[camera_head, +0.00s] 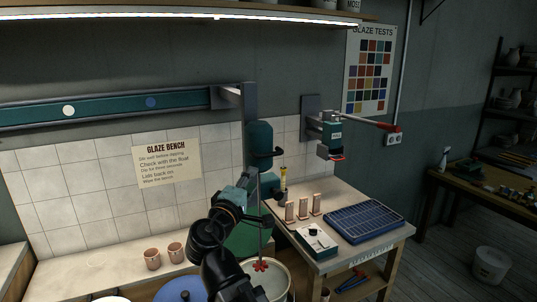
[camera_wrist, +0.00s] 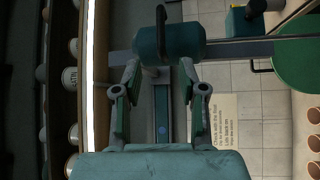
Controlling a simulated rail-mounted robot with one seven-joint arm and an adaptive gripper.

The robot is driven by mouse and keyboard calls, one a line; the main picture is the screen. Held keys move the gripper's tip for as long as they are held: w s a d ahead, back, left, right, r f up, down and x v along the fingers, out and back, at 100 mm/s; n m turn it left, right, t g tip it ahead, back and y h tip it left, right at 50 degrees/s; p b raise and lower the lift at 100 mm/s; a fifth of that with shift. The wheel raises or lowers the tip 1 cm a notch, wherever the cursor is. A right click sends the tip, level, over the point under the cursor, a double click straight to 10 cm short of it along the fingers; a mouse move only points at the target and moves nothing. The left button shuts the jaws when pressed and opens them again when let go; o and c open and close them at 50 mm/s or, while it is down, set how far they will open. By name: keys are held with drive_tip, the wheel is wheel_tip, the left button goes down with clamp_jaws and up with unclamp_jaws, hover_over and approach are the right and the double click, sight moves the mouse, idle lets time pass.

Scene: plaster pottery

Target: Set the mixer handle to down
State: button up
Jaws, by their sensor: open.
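The mixer's green motor head (camera_head: 259,137) hangs on the wall column, with a dark looped handle (camera_head: 264,154) on its front. A thin shaft runs down to a red impeller (camera_head: 260,265) over a pale bucket (camera_head: 279,272). In the wrist view, the green motor head (camera_wrist: 184,42) and its dark handle (camera_wrist: 162,34) lie just past my fingertips. My gripper (camera_wrist: 158,72) is open, its two green fingers apart, with no handle between them. In the head view, my gripper (camera_head: 256,183) is below the motor head and partly merges with the machine behind it.
A light strip (camera_wrist: 91,75) borders the shelf.

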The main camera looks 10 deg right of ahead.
sight(269, 156)
drive_tip(key=p+x, duration=0.4)
drive_tip(key=x, duration=1.1)
drive_tip(key=shift+w+d+p, duration=0.1)
drive_tip(key=shift+w+p, duration=0.1)
drive_tip(key=shift+p, duration=0.2)
clamp_jaws()
